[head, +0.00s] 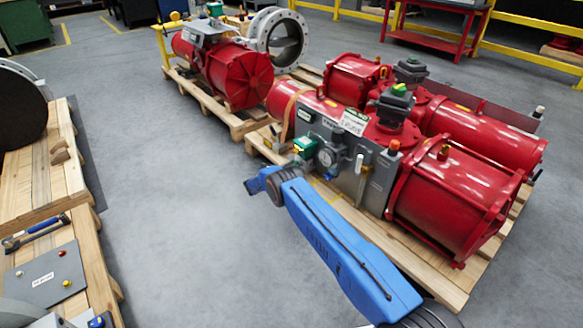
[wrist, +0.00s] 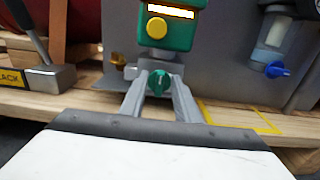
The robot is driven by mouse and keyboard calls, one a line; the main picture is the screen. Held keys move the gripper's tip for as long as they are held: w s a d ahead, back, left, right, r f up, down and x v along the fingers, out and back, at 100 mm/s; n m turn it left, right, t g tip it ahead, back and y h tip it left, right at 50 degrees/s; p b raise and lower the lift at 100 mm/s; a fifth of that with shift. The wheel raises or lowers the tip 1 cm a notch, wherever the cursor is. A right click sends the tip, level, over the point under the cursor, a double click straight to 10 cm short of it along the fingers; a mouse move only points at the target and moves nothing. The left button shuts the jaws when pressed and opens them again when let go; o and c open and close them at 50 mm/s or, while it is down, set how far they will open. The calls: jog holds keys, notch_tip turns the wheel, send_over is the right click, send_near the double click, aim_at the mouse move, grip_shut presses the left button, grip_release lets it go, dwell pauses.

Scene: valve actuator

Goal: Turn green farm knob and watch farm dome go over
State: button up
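The green knob (wrist: 159,81), a small round selector, sits below a green box (wrist: 162,28) with a yellow button and a lit display in the wrist view. My gripper (wrist: 160,84) has its two grey fingers spread, one on each side of the knob. I cannot tell whether they touch it. In the head view the green box (head: 305,146) is on the near actuator's grey panel (head: 345,170); the knob is not clearly visible there. Which is the farm dome is unclear.
A filter bowl with a blue tap (wrist: 277,69) is right of the knob. Another red actuator (head: 225,70) stands behind. Bare floor (head: 165,150) lies left of the pallet.

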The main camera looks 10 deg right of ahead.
grip_shut()
jog(key=shift+m, duration=0.3)
jog(key=m, duration=1.1)
jog(key=s+f+m, duration=0.1)
jog(key=m, duration=0.5)
jog(key=shift+d+f, duration=0.1)
jog(key=shift+d, duration=0.1)
jog(key=shift+m, duration=0.3)
dwell(0.4)
